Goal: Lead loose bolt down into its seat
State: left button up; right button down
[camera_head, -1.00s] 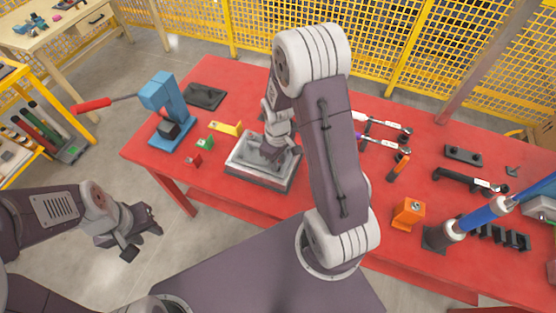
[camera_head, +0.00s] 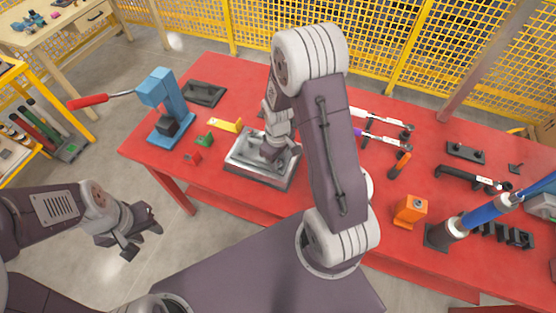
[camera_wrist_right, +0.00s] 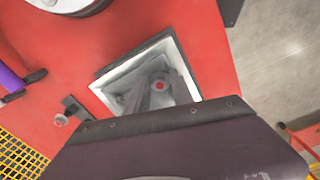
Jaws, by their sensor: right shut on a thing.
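A grey metal block with a raised square rim (camera_head: 250,170) lies on the red table, left of my right forearm. My right gripper (camera_head: 274,153) points down at the block's middle, with its fingers low over it. In the right wrist view the pale rim (camera_wrist_right: 186,62) surrounds the grey fingers, and a small round part with a red centre (camera_wrist_right: 159,86) shows between or beside them. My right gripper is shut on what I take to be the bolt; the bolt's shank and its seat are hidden. My left gripper (camera_head: 140,240) is open and empty, off the table's front edge.
A blue press with a red handle (camera_head: 165,95) stands left. Small red, green and yellow blocks (camera_head: 225,125) lie between it and the metal block. Right of my forearm are wrenches (camera_head: 378,137), an orange block (camera_head: 411,208) and a blue-handled tool (camera_head: 485,216).

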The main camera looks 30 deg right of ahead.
jog(key=c, duration=1)
grip_release()
jog(key=shift+c, duration=0.2)
notch_tip(320, 180, up, 9)
jog(key=shift+p, duration=0.35)
